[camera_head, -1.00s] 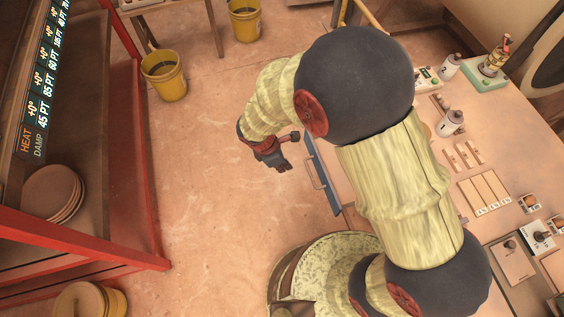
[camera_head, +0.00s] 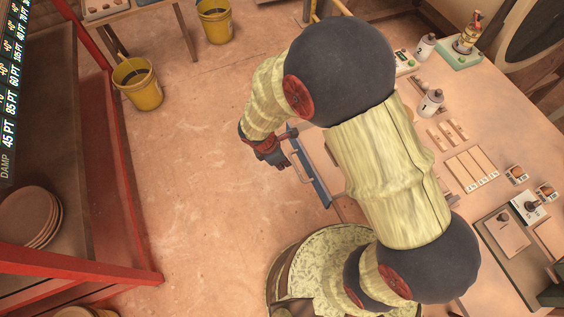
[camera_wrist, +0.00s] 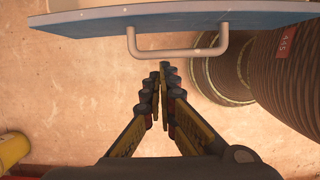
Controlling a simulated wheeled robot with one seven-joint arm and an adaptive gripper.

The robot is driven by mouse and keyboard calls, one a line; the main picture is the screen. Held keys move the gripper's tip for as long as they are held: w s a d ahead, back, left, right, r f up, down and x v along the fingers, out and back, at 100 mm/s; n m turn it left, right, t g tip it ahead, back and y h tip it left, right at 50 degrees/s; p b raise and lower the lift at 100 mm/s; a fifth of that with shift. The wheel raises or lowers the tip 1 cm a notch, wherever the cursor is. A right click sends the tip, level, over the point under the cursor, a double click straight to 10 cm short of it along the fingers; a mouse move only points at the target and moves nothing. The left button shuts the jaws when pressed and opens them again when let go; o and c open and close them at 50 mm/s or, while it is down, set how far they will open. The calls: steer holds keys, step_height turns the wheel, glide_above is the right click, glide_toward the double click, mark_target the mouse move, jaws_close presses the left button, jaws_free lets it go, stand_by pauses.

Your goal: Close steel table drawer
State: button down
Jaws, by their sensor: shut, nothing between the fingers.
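The steel table drawer shows its blue front (camera_head: 309,170) standing out from the table's left side, so it is open. It carries a light bar handle (camera_head: 299,160). In the wrist view the blue front (camera_wrist: 90,28) spans the top, with the handle (camera_wrist: 180,52) hanging below it. My gripper (camera_head: 284,164) is at the outer side of the drawer front, by the handle. In the wrist view my gripper (camera_wrist: 163,72) is shut and empty, its fingertips just below the handle bar. I cannot tell whether they touch. My arm hides part of the drawer.
The table (camera_head: 500,130) at right holds bottles (camera_head: 431,102), wooden strips and small trays. A red-framed shelf (camera_head: 130,190) with plates stands at left. Yellow buckets (camera_head: 138,84) stand at the back. The floor (camera_head: 200,190) left of the drawer is clear.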

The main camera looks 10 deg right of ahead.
steer(key=w+d+p, duration=0.1)
steer(key=d, duration=0.5)
steer(key=w+d+p, duration=0.2)
steer(key=d, duration=0.4)
steer(key=w+d+p, duration=0.2)
steer(key=d, duration=0.5)
steer(key=shift+w+d, duration=0.1)
steer(key=shift+w, duration=0.15)
steer(key=a, duration=0.1)
steer(key=a+r+p, duration=0.1)
steer(key=s+a+p, duration=0.1)
steer(key=a, duration=0.1)
steer(key=shift+a+r, duration=0.1)
steer(key=shift+r, duration=0.3)
steer(key=p+v, duration=0.3)
steer(key=v, duration=0.6)
